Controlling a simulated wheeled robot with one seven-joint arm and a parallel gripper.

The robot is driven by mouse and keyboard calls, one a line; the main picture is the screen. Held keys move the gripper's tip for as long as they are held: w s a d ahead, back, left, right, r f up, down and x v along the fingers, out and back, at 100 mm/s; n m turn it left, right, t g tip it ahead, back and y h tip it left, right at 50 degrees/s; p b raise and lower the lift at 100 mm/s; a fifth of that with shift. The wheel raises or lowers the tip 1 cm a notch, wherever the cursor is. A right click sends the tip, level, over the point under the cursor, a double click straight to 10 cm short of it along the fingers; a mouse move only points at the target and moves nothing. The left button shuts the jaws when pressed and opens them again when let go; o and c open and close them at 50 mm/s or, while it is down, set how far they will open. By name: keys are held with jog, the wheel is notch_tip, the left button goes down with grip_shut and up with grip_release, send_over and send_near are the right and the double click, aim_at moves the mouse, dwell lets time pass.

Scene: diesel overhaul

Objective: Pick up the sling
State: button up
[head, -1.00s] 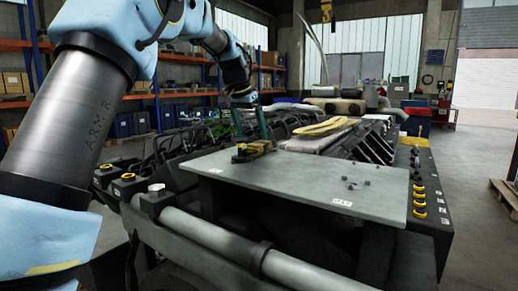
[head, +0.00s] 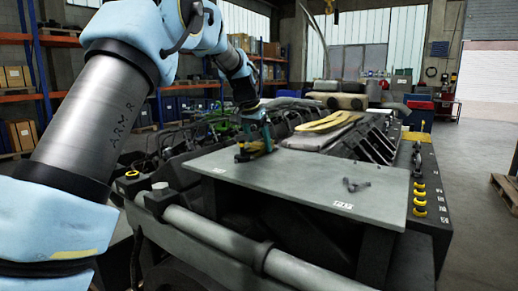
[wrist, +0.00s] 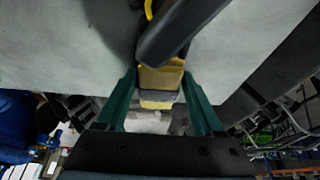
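A yellow-and-dark piece (head: 250,150), which I take to be the sling, sits at the far left edge of the grey plate (head: 300,185). In the wrist view its yellow and grey block (wrist: 161,78) lies between my green fingers, with a dark bar crossing above. My gripper (head: 254,138) points down over it, one finger on each side; it also shows in the wrist view (wrist: 161,92). The fingers stand apart, close beside the block; firm contact is not visible. A longer yellow looped strip (head: 330,122) lies farther back on the engine.
Small dark parts (head: 354,185) lie on the plate's right half. Yellow-capped posts (head: 419,185) line the dark right side. A thick grey pipe (head: 215,232) runs along the near side. Hoses and engine parts crowd the left. Open floor lies to the right.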

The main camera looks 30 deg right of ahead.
aim_at(259, 142)
grip_shut()
dwell(0.3)
jog(key=shift+r, duration=0.15)
notch_tip(259, 142, up, 10)
jog(key=shift+f+b, duration=0.15)
jog(key=shift+b, duration=0.65)
jog(key=shift+r+p, duration=1.05)
jog(key=shift+r, duration=0.1)
jog(key=shift+r, duration=0.1)
notch_tip(259, 142, up, 3)
jog(key=p, duration=0.3)
jog(key=shift+f, duration=0.2)
